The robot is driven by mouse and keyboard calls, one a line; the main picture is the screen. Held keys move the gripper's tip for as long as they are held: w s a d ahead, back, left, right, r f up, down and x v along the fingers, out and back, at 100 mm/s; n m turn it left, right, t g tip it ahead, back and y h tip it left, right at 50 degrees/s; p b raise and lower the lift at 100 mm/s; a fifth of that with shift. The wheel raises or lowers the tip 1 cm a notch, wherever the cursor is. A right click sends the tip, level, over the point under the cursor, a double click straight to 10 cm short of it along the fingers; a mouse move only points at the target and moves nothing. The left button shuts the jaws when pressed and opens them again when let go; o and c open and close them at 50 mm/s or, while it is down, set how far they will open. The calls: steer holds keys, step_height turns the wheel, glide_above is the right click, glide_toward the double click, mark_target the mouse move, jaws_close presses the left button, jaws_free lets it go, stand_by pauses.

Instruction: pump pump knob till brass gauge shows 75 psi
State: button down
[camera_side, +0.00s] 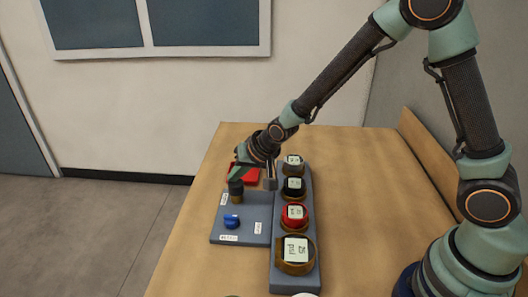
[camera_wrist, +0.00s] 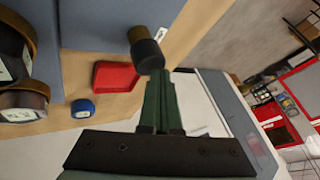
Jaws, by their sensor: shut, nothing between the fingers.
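The pump knob (camera_side: 236,187), a dark cylinder on a bronze-coloured stem, stands upright on the grey panel (camera_side: 258,208). My gripper (camera_side: 236,174) is shut and empty, with its green fingertips right at the knob's top. In the wrist view the fingertips (camera_wrist: 165,74) are beside the dark knob end (camera_wrist: 150,57); I cannot tell whether they touch. The large brass gauge (camera_side: 295,254) is at the near end of the gauge row. Its pale display seems to read 25 psi, but the text is small and tilted.
A red gauge (camera_side: 294,215), a black gauge (camera_side: 293,187) and a smaller gauge (camera_side: 293,160) line the panel's right strip. A blue knob (camera_side: 231,221) is in front of the pump knob. A red tray (camera_side: 244,172) lies behind it. In the wrist view a blue object (camera_wrist: 82,107) sits nearby.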

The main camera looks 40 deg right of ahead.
mark_target(237, 184)
steer(key=shift+s+f, duration=0.1)
steer(key=shift+f, duration=0.4)
stand_by(0.4)
steer(key=shift+r, duration=1.45)
steer(key=shift+r, duration=2.5)
steer(key=shift+r, duration=0.1)
